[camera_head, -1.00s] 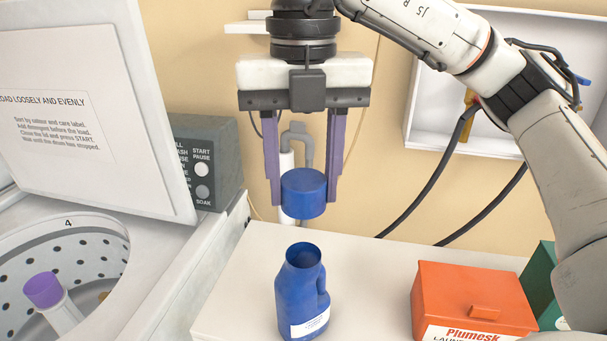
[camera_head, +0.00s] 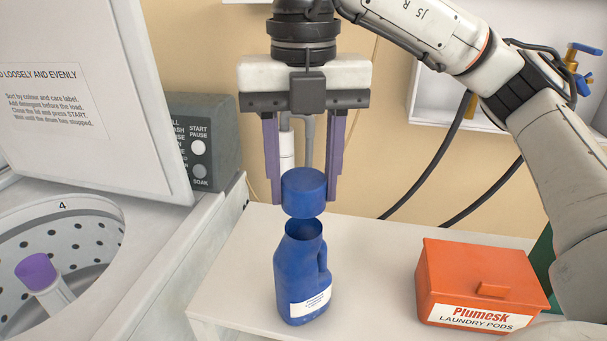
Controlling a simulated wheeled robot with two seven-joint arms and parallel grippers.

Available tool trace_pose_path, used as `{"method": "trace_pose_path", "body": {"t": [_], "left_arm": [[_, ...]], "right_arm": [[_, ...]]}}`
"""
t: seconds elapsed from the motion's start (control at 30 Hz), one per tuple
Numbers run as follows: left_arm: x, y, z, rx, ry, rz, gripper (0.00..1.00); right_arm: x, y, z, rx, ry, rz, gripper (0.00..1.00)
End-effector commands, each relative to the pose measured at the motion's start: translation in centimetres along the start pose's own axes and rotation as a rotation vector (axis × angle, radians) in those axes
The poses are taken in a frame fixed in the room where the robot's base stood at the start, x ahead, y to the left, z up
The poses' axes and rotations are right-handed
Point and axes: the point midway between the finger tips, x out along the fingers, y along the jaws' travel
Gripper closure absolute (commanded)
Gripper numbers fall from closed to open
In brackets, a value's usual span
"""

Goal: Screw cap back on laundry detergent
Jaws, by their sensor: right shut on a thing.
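The blue detergent bottle (camera_head: 297,272) stands upright on the white table, with its round mouth open at the top. A white label is on its lower front and a handle is on its right side. My right gripper (camera_head: 304,190) points down and is shut on the blue cap (camera_head: 303,194), with a purple finger on each side of it. The cap is level and just above the bottle's mouth. A narrow strip of the mouth's dark inside shows below the cap, so the two look apart. My left gripper is not in view.
An orange laundry pods box (camera_head: 478,283) stands to the right on the white table (camera_head: 240,262), with a green box partly behind it. An open washing machine (camera_head: 110,218) with a raised lid is on the left. Hoses hang by the wall.

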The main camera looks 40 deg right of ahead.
Motion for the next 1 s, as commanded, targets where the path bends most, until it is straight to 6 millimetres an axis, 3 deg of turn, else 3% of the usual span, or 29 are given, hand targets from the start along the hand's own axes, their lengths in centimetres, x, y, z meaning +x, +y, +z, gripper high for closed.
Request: {"method": "trace_pose_path", "body": {"t": [1.0], "left_arm": [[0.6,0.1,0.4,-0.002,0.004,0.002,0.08]], "right_arm": [[1.0,0.0,0.0,0.0,0.0,0.0,0.77]]}}
